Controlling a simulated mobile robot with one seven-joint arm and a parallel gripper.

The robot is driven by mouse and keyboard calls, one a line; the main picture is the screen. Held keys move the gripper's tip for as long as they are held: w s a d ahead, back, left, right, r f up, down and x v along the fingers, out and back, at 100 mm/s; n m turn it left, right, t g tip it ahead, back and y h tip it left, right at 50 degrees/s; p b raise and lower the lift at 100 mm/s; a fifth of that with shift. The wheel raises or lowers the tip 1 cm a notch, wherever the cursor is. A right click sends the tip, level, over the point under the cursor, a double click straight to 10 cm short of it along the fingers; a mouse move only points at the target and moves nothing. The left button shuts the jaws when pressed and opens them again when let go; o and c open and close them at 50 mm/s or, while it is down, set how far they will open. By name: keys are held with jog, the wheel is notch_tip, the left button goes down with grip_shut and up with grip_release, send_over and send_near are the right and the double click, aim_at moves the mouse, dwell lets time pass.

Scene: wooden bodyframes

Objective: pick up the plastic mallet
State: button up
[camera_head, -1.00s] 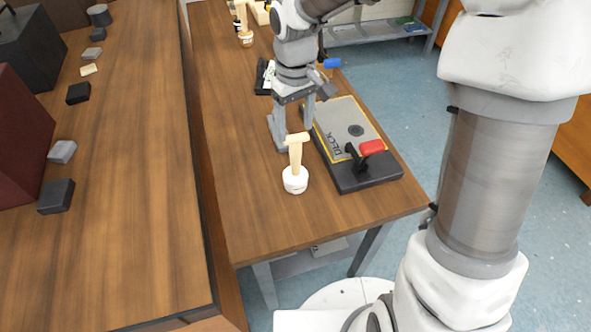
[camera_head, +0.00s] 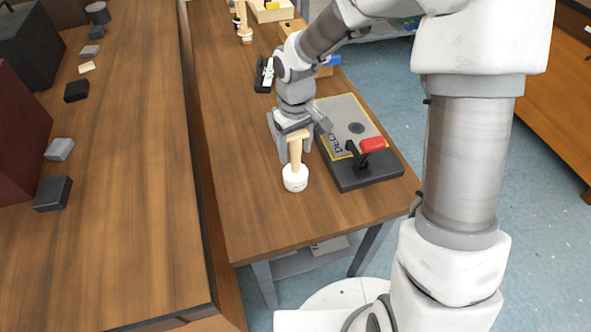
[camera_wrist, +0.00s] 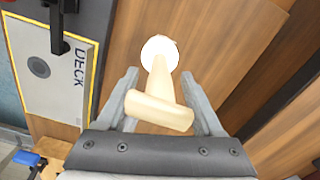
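The mallet (camera_head: 295,178) stands upright near the front of the right-hand table, with a round white part at the bottom and a pale wooden shaft rising to a crosspiece. In the wrist view, the pale shaft and crosspiece (camera_wrist: 160,110) lie between the fingers, with the white part beyond them. My gripper (camera_wrist: 159,76) is open, its two grey fingers on either side of the mallet with visible gaps. In the head view, my gripper (camera_head: 290,150) is just behind the mallet and partly hidden by it. Contact is not visible.
A dark-edged board (camera_head: 350,140) marked DECK, with a red-handled lever (camera_head: 373,145), lies right of the mallet. A similar pale upright object (camera_head: 243,25) stands at the back. Several dark blocks lie on the left table. Table space in front of the mallet is clear.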

grip_shut()
jog(key=shift+r, duration=0.1)
